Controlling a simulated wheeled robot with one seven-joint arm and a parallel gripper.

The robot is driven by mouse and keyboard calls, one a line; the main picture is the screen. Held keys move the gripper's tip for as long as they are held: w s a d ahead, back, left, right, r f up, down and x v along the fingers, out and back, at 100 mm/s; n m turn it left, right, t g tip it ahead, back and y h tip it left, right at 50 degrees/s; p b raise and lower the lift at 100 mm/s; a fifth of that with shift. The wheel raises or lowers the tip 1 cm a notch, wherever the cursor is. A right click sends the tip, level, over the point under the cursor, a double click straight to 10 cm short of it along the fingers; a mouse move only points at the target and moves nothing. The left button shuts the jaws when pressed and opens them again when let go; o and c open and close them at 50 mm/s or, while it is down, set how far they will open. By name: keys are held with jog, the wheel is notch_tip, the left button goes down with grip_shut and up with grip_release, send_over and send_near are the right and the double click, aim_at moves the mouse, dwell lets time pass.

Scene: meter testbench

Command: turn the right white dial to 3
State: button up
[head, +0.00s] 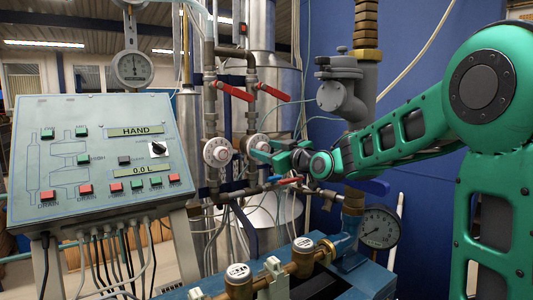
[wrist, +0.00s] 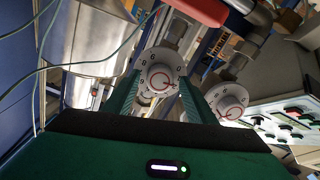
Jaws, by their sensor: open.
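The right white dial (head: 257,141) is on the pipework, partly hidden behind my gripper in the head view. My gripper (head: 266,151) is right at it, coming from the right. In the wrist view the right dial (wrist: 158,78) lies between the two green fingers of my open gripper (wrist: 159,85), one on each side. I cannot tell whether the fingers touch it.
Red lever handles (head: 235,91) sit above the dials. A grey control panel (head: 100,105) with a HAND display stands at left. A pressure gauge (head: 379,227) and brass fittings (head: 303,257) are low on the right. Thin hoses hang around the pipes.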

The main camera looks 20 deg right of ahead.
jog(key=shift+c, duration=0.6)
jog(key=c, duration=0.9)
jog(key=shift+d+m, duration=0.1)
jog(key=shift+m, duration=0.3)
jog(key=m, duration=0.4)
jog(key=shift+d+m, duration=0.1)
jog(key=shift+m, duration=0.3)
jog(key=m, duration=0.4)
jog(key=shift+d, duration=0.1)
jog(key=shift+m, duration=0.3)
jog(key=o, duration=1)
